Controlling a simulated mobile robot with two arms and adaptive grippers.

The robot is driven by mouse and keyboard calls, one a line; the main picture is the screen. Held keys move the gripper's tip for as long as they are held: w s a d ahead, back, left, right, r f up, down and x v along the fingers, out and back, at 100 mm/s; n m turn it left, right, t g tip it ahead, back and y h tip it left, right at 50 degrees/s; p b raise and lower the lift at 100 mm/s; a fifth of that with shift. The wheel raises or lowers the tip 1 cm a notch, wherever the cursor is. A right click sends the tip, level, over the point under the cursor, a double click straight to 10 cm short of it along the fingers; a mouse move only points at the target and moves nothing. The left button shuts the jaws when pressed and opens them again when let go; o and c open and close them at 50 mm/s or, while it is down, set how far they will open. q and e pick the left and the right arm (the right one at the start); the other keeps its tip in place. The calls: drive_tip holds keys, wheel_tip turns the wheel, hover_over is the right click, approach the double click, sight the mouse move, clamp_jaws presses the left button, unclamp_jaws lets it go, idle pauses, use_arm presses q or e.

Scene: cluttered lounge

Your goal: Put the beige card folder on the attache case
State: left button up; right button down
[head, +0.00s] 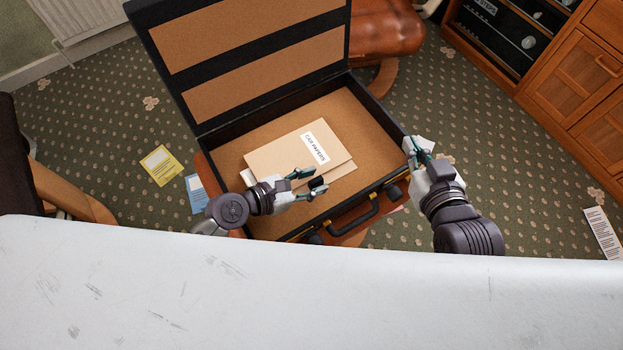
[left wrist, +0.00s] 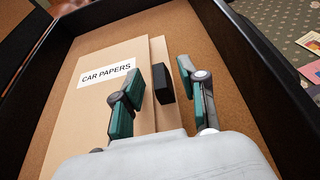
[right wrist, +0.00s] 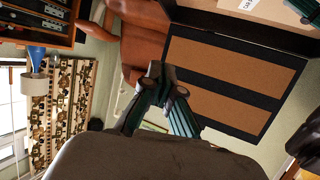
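The beige card folder (head: 285,156), labelled CAR PAPERS, lies flat inside the open attache case (head: 371,157); the folder (left wrist: 92,102) fills much of the left wrist view. The case is black outside and brown inside, its lid raised at the back. My left gripper (head: 313,184) is open over the folder's near edge. A small black block (left wrist: 164,83) at that edge shows between its fingers; I see a gap on its right side and cannot tell if the left finger touches it. My right gripper (head: 413,149) is shut and empty by the case's right side.
The case rests on a brown leather-like support. A yellow leaflet (head: 161,165) and a blue one (head: 199,194) lie on the carpet to the left. A wooden cabinet (head: 580,75) stands at the right, a brown leather seat (head: 386,30) behind the case.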

use_arm(q)
drive_tip(key=p+v, duration=0.2)
drive_tip(key=v, duration=0.9)
drive_tip(key=shift+s+a+r, duration=0.1)
drive_tip(key=shift+s+a, duration=0.1)
drive_tip(key=shift+s, duration=0.05)
drive_tip(key=shift+s+r+m, duration=0.1)
drive_tip(key=shift+r+m, duration=0.05)
drive_tip(key=shift+m, duration=0.25)
drive_tip(key=a+r+m+y, duration=0.3)
drive_tip(key=m+y, duration=0.1)
drive_tip(key=m, duration=0.9)
drive_tip(key=a+r+m+y, duration=0.2)
drive_tip(key=m+y, duration=0.3)
drive_tip(key=m, duration=0.8)
drive_tip(key=shift+w+a+r+m+t, duration=0.3)
drive_tip(key=shift+w+a+r, duration=0.05)
drive_tip(key=shift+a, duration=0.35)
use_arm(e)
drive_tip(key=s+d+f+g+h, duration=0.1)
drive_tip(key=s+d+f+g, duration=0.1)
drive_tip(key=s+f+g, duration=0.3)
drive_tip(key=shift+s+d+f, duration=0.25)
drive_tip(key=shift+s+f, duration=0.2)
drive_tip(key=shift+f, duration=0.15)
